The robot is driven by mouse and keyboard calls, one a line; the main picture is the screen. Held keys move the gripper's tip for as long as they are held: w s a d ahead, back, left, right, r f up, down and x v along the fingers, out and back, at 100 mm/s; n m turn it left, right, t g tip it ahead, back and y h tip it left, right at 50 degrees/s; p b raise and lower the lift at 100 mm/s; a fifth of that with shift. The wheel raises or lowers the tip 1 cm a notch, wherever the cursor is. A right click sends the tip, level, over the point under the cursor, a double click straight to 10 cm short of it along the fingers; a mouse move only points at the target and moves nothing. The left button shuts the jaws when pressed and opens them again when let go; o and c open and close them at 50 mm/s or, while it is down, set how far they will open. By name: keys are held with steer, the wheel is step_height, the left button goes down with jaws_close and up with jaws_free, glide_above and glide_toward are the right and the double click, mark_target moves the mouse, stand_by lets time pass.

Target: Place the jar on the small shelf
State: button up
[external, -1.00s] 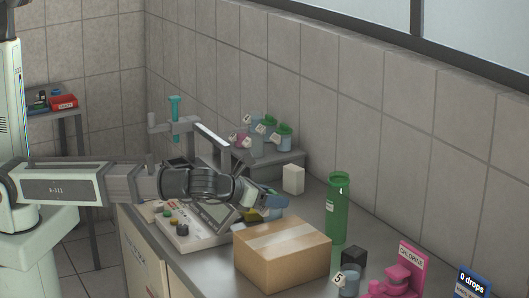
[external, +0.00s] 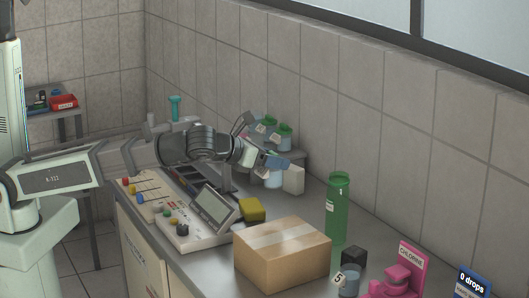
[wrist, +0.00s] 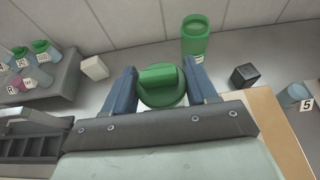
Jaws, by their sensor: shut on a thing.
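My gripper (external: 275,162) is shut on a jar (external: 273,180), which hangs upright below the fingers, above the bench. In the wrist view the jar's green lid (wrist: 160,85) sits between my two blue fingertips (wrist: 161,82); the lid hides its body. The small shelf (external: 299,154) is a low grey stand by the wall, behind my gripper in the external view and partly hidden by it. In the wrist view the shelf (wrist: 62,88) is at the left, apart from the held jar. Several labelled jars (wrist: 40,48) stand on it.
A white block (external: 293,179) stands close to the right of the held jar. A green bottle (external: 338,210), cardboard box (external: 282,255), black cube (external: 354,258), yellow object (external: 252,209) and control console (external: 190,225) are on the bench. A teal tube (external: 174,106) stands behind my arm.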

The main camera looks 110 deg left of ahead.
step_height(320, 180, up, 6)
steer(key=shift+r, duration=0.1)
steer(key=a, duration=0.4)
steer(key=s+a+n+g+y, duration=0.1)
steer(key=a, duration=0.4)
steer(key=s+a+n+g, duration=0.1)
steer(key=a, duration=0.4)
steer(key=shift+s+f+y, duration=0.1)
steer(key=shift+f+y, duration=0.1)
steer(key=shift+y, duration=0.1)
steer(key=s+a+n+g+y, duration=0.1)
steer(key=s+a+n+g, duration=0.15)
steer(key=s+a, duration=0.8)
steer(key=s+a+n+g, duration=0.25)
steer(key=s+a, duration=0.35)
steer(key=a, duration=1)
steer(key=s+a+n+g+y, duration=0.1)
steer(key=s+a+n+g, duration=0.15)
steer(key=s+a, duration=0.9)
steer(key=shift+m, duration=0.25)
steer(key=shift+w+a+f, duration=0.4)
steer(key=shift+f, duration=2.1)
steer(key=shift+w+a+f, duration=0.35)
steer(key=shift+a+f, duration=0.05)
steer(key=shift+f, duration=2.15)
steer(key=shift+w+a+f, duration=0.4)
steer(key=shift+f, duration=2.1)
steer(key=shift+f, duration=0.1)
